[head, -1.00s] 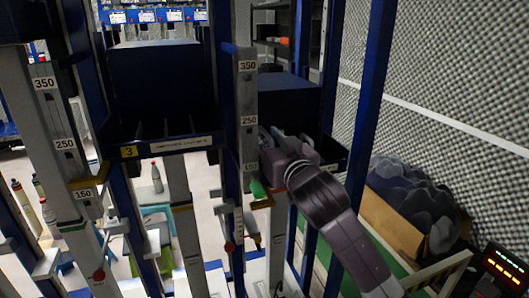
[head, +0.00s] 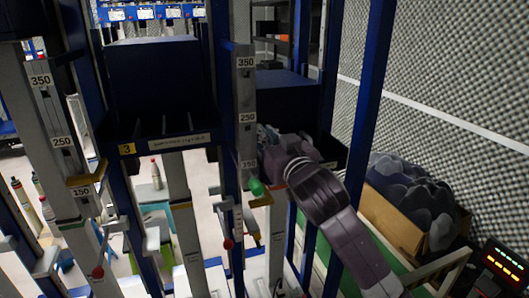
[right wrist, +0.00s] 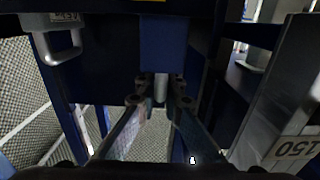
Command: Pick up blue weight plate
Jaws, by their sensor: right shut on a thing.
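In the right wrist view, a blue block (right wrist: 163,45), which appears to be the blue weight plate, stands straight ahead of my right gripper (right wrist: 160,97). The two fingers are closed around a short pale part at its lower edge. In the head view my right gripper (head: 270,140) reaches to the dark blue tray on the right of the rack, beside the post marked 150. The wrist hides most of the contact there. My left gripper is not in view.
Posts with number labels (head: 247,110) stand close left of my right gripper. A green knob (head: 257,187) sits just below it. A blue upright (head: 365,100) stands to its right, with a cardboard box (head: 390,220) of dark lumpy pieces beyond.

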